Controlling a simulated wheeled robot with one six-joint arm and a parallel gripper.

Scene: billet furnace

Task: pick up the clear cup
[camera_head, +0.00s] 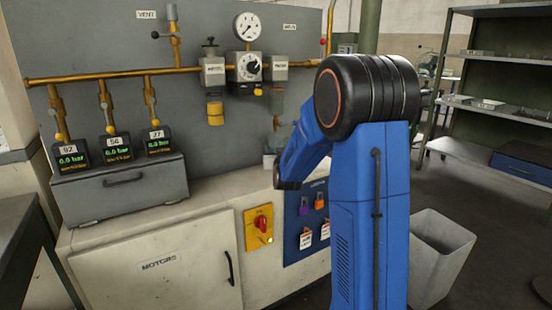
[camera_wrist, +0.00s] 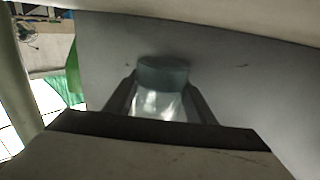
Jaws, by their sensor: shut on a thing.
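The clear cup (camera_wrist: 160,104) is in the middle of the wrist view, with a grey-green band at its far end and a bright, see-through body. My gripper (camera_wrist: 162,88) is shut on it, with one dark finger along each side. The near end of the cup is hidden behind the dark gripper body. In the head view my blue arm reaches over the cabinet top and hides the gripper. A pale, partly see-through shape shows behind the arm there, but I cannot tell whether it is the cup.
A grey panel (camera_head: 110,35) with yellow pipes and a gauge (camera_head: 248,27) stands behind the white cabinet (camera_head: 150,268). A grey box (camera_head: 120,192) with several pressure displays sits left on the cabinet. A bin (camera_head: 440,255) and shelves (camera_head: 500,60) stand at the right.

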